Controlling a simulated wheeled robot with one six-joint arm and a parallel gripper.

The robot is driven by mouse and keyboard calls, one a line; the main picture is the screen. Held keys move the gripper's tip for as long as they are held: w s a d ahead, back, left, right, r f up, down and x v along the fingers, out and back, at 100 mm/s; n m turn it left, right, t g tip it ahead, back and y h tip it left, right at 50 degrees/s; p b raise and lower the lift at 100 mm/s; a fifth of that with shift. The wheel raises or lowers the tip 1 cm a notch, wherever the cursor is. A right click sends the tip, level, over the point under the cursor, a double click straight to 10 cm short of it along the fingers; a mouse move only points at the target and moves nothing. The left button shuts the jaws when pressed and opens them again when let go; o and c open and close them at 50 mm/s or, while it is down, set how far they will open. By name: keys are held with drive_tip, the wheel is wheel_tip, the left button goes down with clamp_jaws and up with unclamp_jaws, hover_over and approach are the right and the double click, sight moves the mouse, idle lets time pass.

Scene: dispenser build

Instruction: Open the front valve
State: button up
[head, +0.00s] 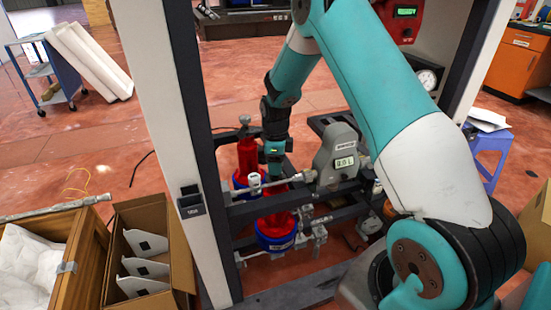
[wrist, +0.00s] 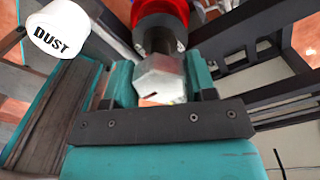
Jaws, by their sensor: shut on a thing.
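In the wrist view, a silver hexagonal valve knob (wrist: 160,76) sits between the two teal fingers of my gripper (wrist: 158,82). A dark collar and a red body (wrist: 158,10) show beyond it. In the head view my gripper (head: 274,160) points down at the front red cylinder (head: 275,222), which has a blue band near its base. The gripper hides the front valve knob there. A second red cylinder (head: 246,155) stands behind, with its own grey knob (head: 244,121) in plain view. How far the front knob is turned cannot be told.
A white cap marked DUST (wrist: 58,30) is close to my left finger; it also shows in the head view (head: 253,181). A grey gauge with a display (head: 338,155) and metal pipes stand right of the gripper. Dark frame posts (head: 190,90) flank the area.

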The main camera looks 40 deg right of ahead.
drive_tip(key=shift+n, duration=1.2)
drive_tip(key=shift+p, duration=0.3)
drive_tip(key=n+p, duration=0.1)
drive_tip(key=n, duration=0.2)
drive_tip(key=shift+n, duration=0.3)
drive_tip(key=n, duration=0.3)
drive_tip(key=shift+p, duration=0.4)
